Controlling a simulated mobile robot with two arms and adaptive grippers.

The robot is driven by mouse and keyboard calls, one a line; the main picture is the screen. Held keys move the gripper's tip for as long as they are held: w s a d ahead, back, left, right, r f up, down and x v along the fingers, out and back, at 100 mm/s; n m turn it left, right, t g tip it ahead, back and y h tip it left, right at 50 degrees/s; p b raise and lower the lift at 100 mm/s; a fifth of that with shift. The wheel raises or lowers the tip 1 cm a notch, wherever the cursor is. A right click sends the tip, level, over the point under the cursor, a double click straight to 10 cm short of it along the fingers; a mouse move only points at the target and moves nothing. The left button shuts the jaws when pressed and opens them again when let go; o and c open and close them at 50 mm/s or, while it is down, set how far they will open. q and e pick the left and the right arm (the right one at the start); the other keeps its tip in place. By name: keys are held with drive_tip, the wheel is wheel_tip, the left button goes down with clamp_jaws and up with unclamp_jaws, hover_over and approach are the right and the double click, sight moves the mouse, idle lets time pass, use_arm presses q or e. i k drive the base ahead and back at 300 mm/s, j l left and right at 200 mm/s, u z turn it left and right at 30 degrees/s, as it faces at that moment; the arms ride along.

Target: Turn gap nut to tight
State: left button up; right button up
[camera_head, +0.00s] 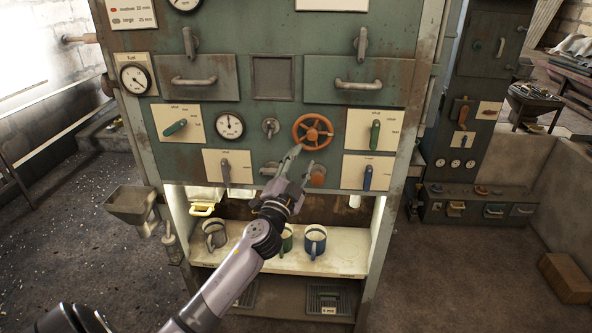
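The green machine panel (284,95) stands in front of me with dials, levers and knobs. No label that I can read names the gap nut, so I cannot tell which fitting it is. An orange-red handwheel (313,132) sits right of centre, a grey knob (270,128) to its left, and a small orange round knob (318,176) below it. My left gripper (296,163) is in front of the panel's lower middle, just below the handwheel and left of the orange knob. Contact and finger opening are unclear. My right gripper is out of view.
Levers on pale plates flank the centre, including a green one (375,132) and a blue one (367,178). Mugs, one of them blue (315,240), stand on the lit shelf (345,262) below. A grey hopper (132,205) juts out at the left.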

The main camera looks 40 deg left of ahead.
sight(270, 127)
drive_tip(key=u, duration=1.3)
